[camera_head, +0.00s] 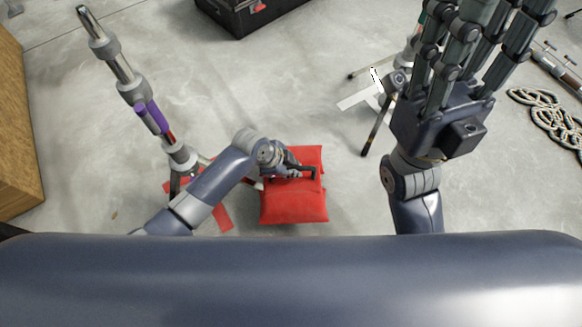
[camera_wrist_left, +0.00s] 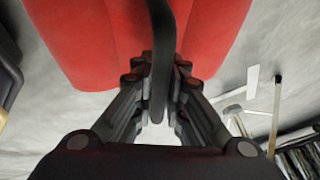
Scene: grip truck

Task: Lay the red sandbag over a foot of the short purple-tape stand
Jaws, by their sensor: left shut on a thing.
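The red sandbag (camera_head: 295,205) is right of the purple-tape stand in the head view, its two lobes joined by a dark strap handle. My left gripper (camera_head: 300,172) is shut on that handle; the wrist view shows the dark handle (camera_wrist_left: 162,60) between the fingers and the red bag (camera_wrist_left: 95,40) beyond. I cannot tell whether the bag touches the floor. The stand with purple tape (camera_head: 151,118) has a silver pole; its base is partly hidden by my left arm. My right gripper (camera_head: 475,45) is open and empty at upper right, its fingertips partly cut off.
Red tape (camera_head: 222,217) marks the floor by the stand. Another stand's dark leg (camera_head: 376,128) and white floor tape (camera_head: 360,98) are right of the bag. A black case (camera_head: 240,18), a coiled rope (camera_head: 550,115) and a wooden box (camera_head: 15,130) lie around. Floor above the bag is clear.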

